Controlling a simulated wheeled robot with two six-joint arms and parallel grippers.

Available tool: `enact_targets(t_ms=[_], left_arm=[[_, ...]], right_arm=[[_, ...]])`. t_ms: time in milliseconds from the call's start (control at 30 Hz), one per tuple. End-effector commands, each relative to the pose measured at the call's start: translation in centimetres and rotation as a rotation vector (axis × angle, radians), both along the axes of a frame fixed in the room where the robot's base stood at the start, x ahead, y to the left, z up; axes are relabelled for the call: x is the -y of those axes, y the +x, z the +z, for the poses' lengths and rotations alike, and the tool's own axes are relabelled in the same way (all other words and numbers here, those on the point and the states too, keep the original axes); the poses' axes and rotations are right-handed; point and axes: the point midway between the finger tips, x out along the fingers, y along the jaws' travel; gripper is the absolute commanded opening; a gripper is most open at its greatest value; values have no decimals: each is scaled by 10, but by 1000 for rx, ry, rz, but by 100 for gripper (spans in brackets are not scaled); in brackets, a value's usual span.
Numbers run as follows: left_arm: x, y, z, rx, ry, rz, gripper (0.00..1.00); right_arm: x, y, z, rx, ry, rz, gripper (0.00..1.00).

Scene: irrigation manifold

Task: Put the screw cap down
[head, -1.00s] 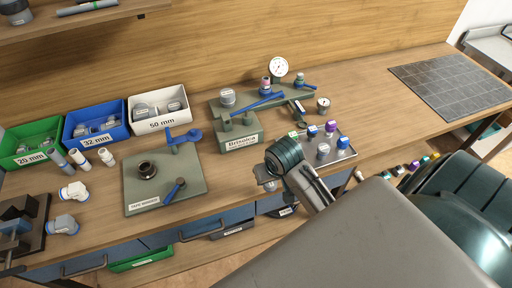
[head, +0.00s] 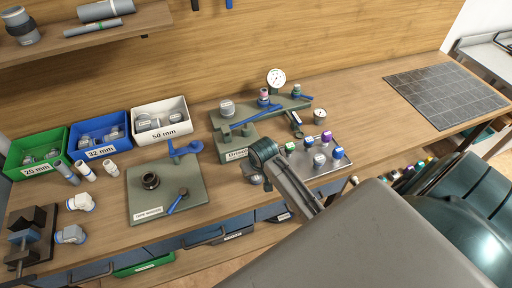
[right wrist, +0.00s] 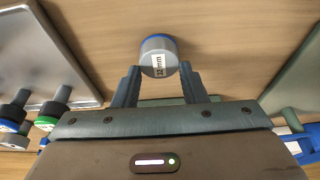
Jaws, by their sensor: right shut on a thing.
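The screw cap (right wrist: 158,58) is grey with a blue rim and a "32 mm" label. In the right wrist view it sits between the fingertips of my right gripper (right wrist: 159,72), which is shut on it. In the head view my right gripper (head: 262,168) is over the front of the table, left of the metal tray, and the cap (head: 255,180) shows partly beneath it. Bare wood shows around the cap in the right wrist view; I cannot tell whether it touches the table. My left gripper is out of view.
A metal tray (head: 335,163) with several coloured caps stands to the right. The green manifold stand (head: 228,143) is just behind the gripper. A green board (head: 140,183) with a black fitting lies left. Bare wood separates board and tray.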

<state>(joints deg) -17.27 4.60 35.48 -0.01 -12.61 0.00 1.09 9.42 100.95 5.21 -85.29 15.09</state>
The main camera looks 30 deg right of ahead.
Motion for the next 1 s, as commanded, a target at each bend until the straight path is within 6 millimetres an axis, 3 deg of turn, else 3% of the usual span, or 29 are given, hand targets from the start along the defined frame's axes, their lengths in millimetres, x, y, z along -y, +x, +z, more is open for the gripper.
enact_targets(t_ms=[167, 200, 300, 667, 833, 1000], left_arm=[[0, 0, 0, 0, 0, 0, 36], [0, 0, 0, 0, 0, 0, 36], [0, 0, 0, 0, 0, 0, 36], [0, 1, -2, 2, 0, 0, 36], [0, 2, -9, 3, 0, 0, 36], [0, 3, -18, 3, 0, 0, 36]], right_arm=[[0, 0, -3, 0, 0, 0, 15], [0, 0, -2, 0, 0, 0, 46], [0, 0, -2, 0, 0, 0, 60], [0, 0, 4, 3, 0, 0, 60], [-2, -8, 27, 5, -1, 1, 60], [-4, -18, 63, 7, -1, 1, 60]])
